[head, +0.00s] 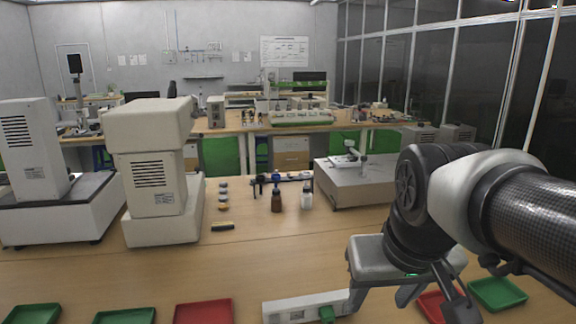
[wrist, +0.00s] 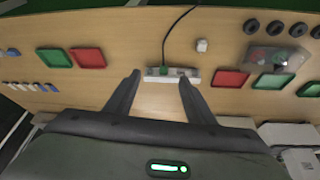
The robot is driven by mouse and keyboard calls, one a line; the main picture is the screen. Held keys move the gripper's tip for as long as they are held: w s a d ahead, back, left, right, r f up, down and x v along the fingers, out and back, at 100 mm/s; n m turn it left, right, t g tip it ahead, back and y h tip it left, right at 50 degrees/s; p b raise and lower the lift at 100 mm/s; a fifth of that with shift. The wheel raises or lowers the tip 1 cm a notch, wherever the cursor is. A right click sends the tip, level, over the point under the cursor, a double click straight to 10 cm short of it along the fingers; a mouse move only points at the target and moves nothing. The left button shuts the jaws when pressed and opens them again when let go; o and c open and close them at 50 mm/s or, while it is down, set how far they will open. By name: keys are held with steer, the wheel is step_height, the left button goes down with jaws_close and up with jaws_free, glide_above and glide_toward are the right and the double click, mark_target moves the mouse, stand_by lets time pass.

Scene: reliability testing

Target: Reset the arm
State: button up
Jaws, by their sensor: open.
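My arm enters from the right of the head view, with its dark joint and grey wrist above the front right of the bench. My gripper (wrist: 157,82) is open in the wrist view, its two dark fingers spread wide. Nothing is between the fingers except the bench surface and a white power strip (wrist: 172,75) beyond the tips. The power strip also shows in the head view (head: 300,306), just left of my gripper. Whether the fingers touch anything cannot be told, but they look apart from the bench.
Red trays (head: 203,312) and green trays (head: 497,293) lie along the bench's front edge. Beige instruments (head: 160,170) stand at left. A brown bottle (head: 276,201) and a white bottle (head: 306,199) stand mid-bench. A grey box (head: 358,184) is behind my arm. The centre-left bench (head: 150,268) is clear.

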steer(key=s+f+t, duration=0.1)
steer(key=s+f, duration=0.1)
steer(key=s, duration=0.3)
step_height(320, 180, up, 16)
steer(key=p, duration=1.5)
steer(key=shift+w+f, duration=0.2)
steer(key=shift+w, duration=0.05)
